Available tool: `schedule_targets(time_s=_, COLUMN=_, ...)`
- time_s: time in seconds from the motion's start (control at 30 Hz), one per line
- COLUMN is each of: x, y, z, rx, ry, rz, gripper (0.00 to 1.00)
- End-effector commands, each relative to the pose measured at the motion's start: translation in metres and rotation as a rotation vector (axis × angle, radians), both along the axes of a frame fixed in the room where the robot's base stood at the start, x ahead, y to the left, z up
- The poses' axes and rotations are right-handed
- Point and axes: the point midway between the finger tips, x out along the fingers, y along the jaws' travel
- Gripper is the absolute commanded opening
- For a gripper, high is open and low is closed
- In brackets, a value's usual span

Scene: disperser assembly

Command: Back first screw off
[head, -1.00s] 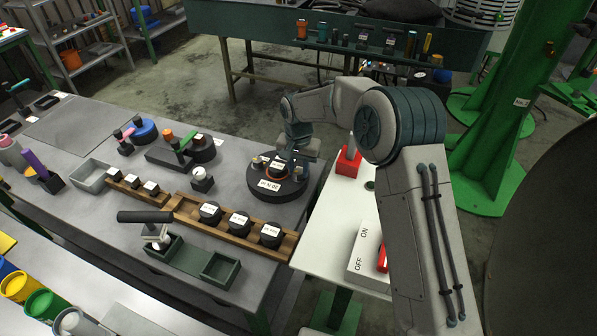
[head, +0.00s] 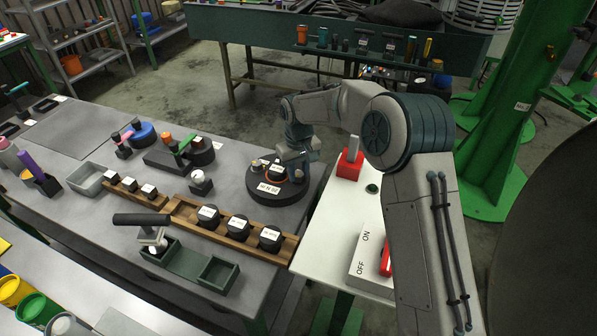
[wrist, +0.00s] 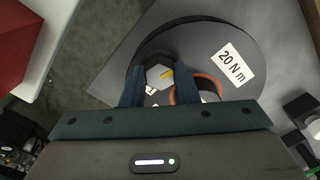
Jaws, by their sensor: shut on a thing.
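A round black fixture (head: 262,197) with a white "20 N m" label stands near the right end of the grey table. It also fills the upper middle of the wrist view (wrist: 240,95). In the head view my gripper (head: 294,172) hides part of the fixture's top, and the screw cannot be made out.
A wooden rack (head: 183,210) with several labelled black weights lies in front of the fixture. A red block (head: 349,167) and an ON/OFF switch box (head: 366,262) stand on the white side table (head: 322,235). A green-handled tool (head: 185,144) lies left of the fixture.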

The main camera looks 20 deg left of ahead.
Motion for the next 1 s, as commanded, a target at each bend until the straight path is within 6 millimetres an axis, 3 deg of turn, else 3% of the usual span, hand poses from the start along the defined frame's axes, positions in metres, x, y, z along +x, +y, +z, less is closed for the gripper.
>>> schedule_targets(time_s=0.57, x=0.0003, y=-0.0004, z=0.0007, rx=0.000, ry=0.000, rz=0.036, gripper=0.04)
schedule_targets(time_s=0.6, x=0.0003, y=-0.0004, z=0.0007, rx=0.000, ry=0.000, rz=0.036, gripper=0.30)
schedule_targets(time_s=0.63, x=0.0003, y=-0.0004, z=0.0007, rx=0.000, ry=0.000, rz=0.036, gripper=0.36)
schedule_targets(time_s=1.0, x=0.0006, y=0.0000, z=0.0050, rx=0.001, ry=-0.002, rz=0.036, gripper=0.36)
